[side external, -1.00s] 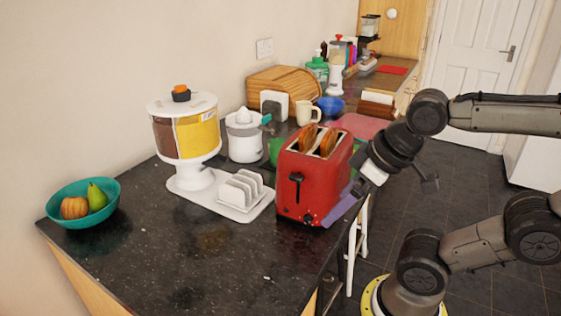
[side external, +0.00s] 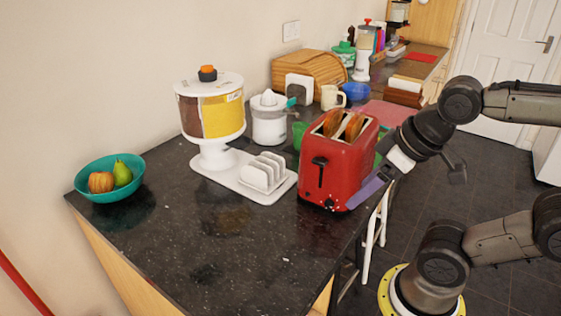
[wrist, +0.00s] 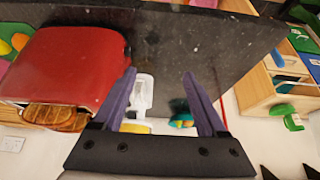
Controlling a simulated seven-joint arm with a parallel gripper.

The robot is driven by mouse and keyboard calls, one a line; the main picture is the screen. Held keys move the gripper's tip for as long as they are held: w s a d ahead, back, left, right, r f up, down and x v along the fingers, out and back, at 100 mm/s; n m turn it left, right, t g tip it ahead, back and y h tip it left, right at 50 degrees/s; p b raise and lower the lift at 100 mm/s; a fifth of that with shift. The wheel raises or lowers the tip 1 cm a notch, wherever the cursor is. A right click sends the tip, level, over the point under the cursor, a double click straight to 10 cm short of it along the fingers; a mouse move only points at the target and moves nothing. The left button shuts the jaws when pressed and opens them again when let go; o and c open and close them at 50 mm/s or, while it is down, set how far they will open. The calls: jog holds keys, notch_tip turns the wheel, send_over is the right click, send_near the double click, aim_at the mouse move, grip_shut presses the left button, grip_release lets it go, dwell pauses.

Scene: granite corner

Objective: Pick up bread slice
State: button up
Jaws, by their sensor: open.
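Two browned bread slices stand in the slots of the red toaster (side external: 338,165), their tops showing: a left slice (side external: 333,122) and a right slice (side external: 354,126). In the wrist view, bread (wrist: 55,115) shows at the lower end of the red toaster (wrist: 70,62). My gripper (wrist: 160,74) has two purple fingers spread wide with nothing between them. In the side view, a purple finger (side external: 366,193) shows low beside the toaster's right side, below the bread tops. The toaster partly hides the fingers there, and I cannot tell whether they touch it.
A white toast rack (side external: 264,174) and a cereal dispenser (side external: 210,115) stand left of the toaster. A juicer (side external: 268,120), mug (side external: 332,97) and bread box (side external: 308,72) are behind. A teal fruit bowl (side external: 105,190) sits far left. The front of the dark counter (side external: 220,245) is clear.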

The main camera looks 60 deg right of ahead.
jog(key=shift+c, duration=1.4)
notch_tip(320, 180, up, 10)
jog(key=w+d+m+g, duration=0.1)
jog(key=w+m+g, duration=0.1)
jog(key=m, duration=0.5)
jog(key=w+d+r+m+g, duration=0.2)
jog(key=w+d+r+m, duration=0.6)
jog(key=w+d+r, duration=0.25)
jog(key=m+g, duration=0.1)
jog(key=m, duration=0.1)
send_over(335, 110)
notch_tip(335, 110, down, 4)
jog(key=r, duration=0.1)
jog(key=f, duration=0.9)
jog(key=shift+w+d, duration=0.3)
jog(key=shift+w, duration=0.1)
jog(key=shift+s+a+f, duration=0.15)
jog(key=shift+s+f, duration=0.05)
jog(key=shift+f, duration=1.05)
jog(key=shift+s+a+f, duration=0.15)
jog(key=shift+f, duration=1.1)
